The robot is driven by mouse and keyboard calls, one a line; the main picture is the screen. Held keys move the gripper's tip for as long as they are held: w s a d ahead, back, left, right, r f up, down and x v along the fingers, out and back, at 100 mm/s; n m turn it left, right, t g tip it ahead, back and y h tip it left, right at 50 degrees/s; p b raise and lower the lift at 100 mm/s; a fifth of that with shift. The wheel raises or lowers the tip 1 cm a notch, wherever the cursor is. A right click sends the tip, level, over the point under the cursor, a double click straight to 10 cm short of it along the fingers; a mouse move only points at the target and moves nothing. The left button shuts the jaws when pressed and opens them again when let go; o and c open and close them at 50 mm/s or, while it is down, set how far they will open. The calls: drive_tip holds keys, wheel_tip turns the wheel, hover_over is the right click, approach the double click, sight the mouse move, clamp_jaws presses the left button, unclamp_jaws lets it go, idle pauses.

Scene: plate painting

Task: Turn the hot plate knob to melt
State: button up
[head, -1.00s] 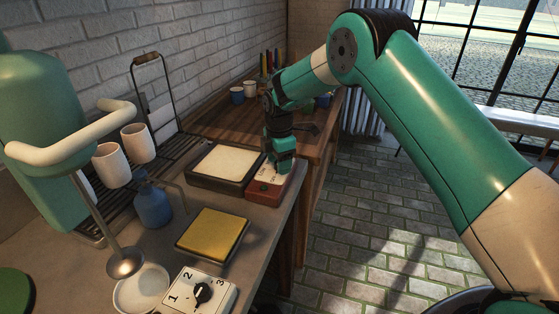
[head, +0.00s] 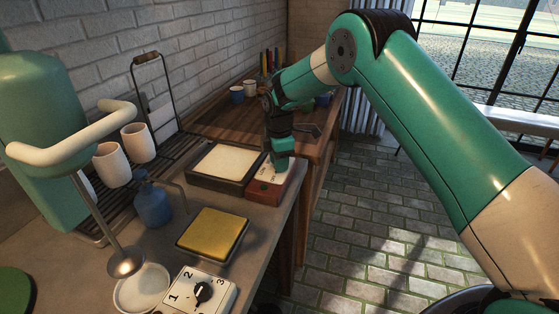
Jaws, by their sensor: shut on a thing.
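The hot plate (head: 224,162), a dark box with a cream top, sits on the counter near the wall. Its red-brown control panel (head: 266,192) joins it on the right and carries white label faces. My gripper (head: 281,163) points down over the far part of this panel, its green fingers shut. The knob between the fingers is hidden by them, so its setting cannot be read.
A yellow pad (head: 212,233) and a white dial box (head: 200,292) marked 1, 2, 3 stand nearer on the counter. A blue bottle (head: 153,203), white cups (head: 138,143) on a rack and a ladle (head: 124,262) over a white bowl (head: 142,288) are at left. A wooden table (head: 225,117) stands behind.

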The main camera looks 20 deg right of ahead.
drive_tip(key=m, duration=0.6)
drive_tip(key=shift+p, duration=0.4)
drive_tip(key=m, duration=1.1)
drive_tip(key=shift+p, duration=0.3)
drive_tip(key=m, duration=0.5)
drive_tip(key=shift+m, duration=0.3)
drive_tip(key=o, duration=0.9)
wheel_tip(320, 180, up, 18)
drive_tip(key=shift+f+b, duration=0.25)
drive_tip(key=shift+b, duration=0.4)
